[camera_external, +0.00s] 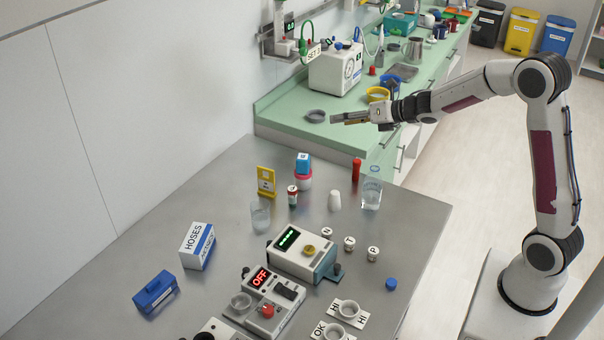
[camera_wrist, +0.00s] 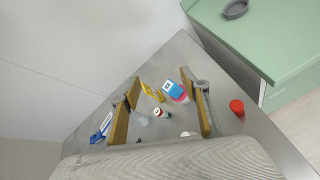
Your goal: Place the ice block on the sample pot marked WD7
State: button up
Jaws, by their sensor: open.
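My gripper (camera_external: 345,118) is open and empty, high at the far end of the steel table in the external view. In the wrist view its two fingers (camera_wrist: 160,86) are spread, with table items visible far below between them. A blue cube with a white label (camera_external: 303,160) sits on a pink-and-white pot (camera_external: 304,181); the cube also shows in the wrist view (camera_wrist: 171,88). I cannot tell for sure whether this cube is the ice block. Small white lettered pieces (camera_external: 349,243) stand near the table's right side. No WD7 marking is readable on any pot.
A yellow stand (camera_external: 266,181), a small labelled jar (camera_external: 292,196), a clear tumbler (camera_external: 260,216), a red cylinder (camera_external: 356,170) and a glass (camera_external: 372,192) surround the cube. Devices (camera_external: 303,252) fill the front. A green counter (camera_external: 285,112) adjoins behind.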

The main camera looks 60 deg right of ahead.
jog(key=s+a+r+m+g+h, duration=0.15)
jog(key=s+r+m, duration=0.25)
jog(key=s+m, duration=0.4)
jog(key=s+a+r+m+g+h, duration=0.1)
jog(key=s+a+r+m+h, duration=0.2)
jog(key=s+m, duration=0.55)
jog(key=s+a+f+m+g+y, duration=0.1)
jog(key=s+a+m, duration=0.3)
jog(key=s, duration=0.4)
jog(key=s+a+f+m+g+y, duration=0.2)
jog(key=s+a+m, duration=0.2)
jog(key=s, duration=0.5)
jog(key=s+a+f+m+g+y, duration=0.1)
jog(key=s+a+f+m, duration=0.1)
jog(key=s+a+m, duration=0.3)
jog(key=s, duration=0.3)
jog(key=shift+s+f+g, duration=0.2)
jog(key=shift+f+g, duration=0.05)
jog(key=shift+g, duration=0.1)
